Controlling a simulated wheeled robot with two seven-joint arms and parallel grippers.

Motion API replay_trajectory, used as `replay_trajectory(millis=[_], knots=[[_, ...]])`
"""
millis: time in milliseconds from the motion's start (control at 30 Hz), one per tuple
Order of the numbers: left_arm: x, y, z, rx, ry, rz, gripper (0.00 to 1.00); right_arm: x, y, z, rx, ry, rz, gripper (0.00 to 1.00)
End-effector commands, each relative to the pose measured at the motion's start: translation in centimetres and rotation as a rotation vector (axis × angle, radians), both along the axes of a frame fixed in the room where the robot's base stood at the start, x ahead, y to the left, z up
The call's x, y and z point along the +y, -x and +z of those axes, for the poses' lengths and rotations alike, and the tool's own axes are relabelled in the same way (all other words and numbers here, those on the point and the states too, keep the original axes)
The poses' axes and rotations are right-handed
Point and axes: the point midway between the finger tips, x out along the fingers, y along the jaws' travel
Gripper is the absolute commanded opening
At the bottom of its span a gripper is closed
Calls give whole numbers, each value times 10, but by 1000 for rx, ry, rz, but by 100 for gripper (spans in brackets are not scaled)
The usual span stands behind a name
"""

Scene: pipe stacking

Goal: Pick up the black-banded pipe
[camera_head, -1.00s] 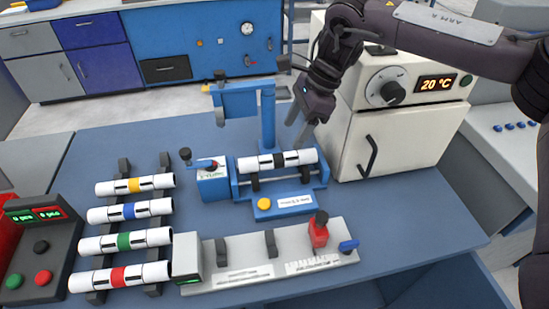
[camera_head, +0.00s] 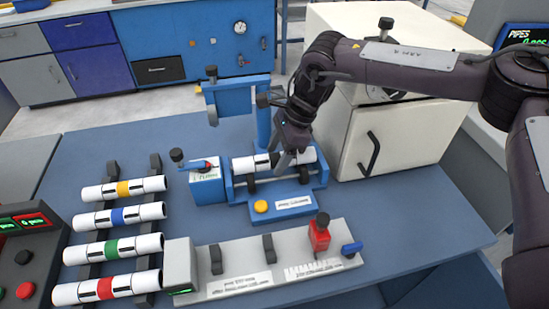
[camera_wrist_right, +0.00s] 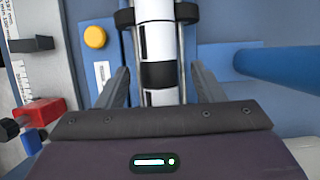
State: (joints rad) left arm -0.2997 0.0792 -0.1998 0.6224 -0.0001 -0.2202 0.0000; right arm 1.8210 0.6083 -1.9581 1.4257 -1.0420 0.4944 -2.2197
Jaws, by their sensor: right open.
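The black-banded pipe (camera_head: 247,165) is white and lies across the rollers of a blue machine (camera_head: 232,192) at mid table. In the right wrist view the pipe (camera_wrist_right: 158,42) runs between the two fingers, its black band near their tips. My right gripper (camera_head: 280,162) is open over the pipe and hides part of it in the head view. In the right wrist view the gripper (camera_wrist_right: 158,78) shows one finger on each side of the pipe, with gaps. Whether the fingers are level with the pipe is unclear. My left gripper is not in view.
A rack (camera_head: 112,170) at left holds pipes with yellow, blue, green and red bands. A grey fixture (camera_head: 240,262) with a red clamp (camera_head: 319,232) stands in front. A blue post (camera_head: 264,125) rises behind the pipe. A white oven (camera_head: 372,135) stands at right.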

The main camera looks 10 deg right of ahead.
Motion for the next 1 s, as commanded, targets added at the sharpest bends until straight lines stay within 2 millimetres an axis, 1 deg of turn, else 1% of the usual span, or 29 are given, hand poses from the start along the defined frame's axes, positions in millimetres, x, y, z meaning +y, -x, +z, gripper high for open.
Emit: replay_trajectory(millis=[100,267,633,667,867,1000], knots=[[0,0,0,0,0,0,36,1,0,-4,0,0,-1,61],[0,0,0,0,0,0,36,1,0,-4,0,0,-1,61],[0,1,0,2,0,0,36,1,0,-4,0,0,-1,13],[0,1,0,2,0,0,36,1,0,-3,-1,-1,0,11],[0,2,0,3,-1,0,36,1,0,-3,-1,-1,0,11],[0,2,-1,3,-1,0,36,1,-1,2,-3,-1,-1,11]])
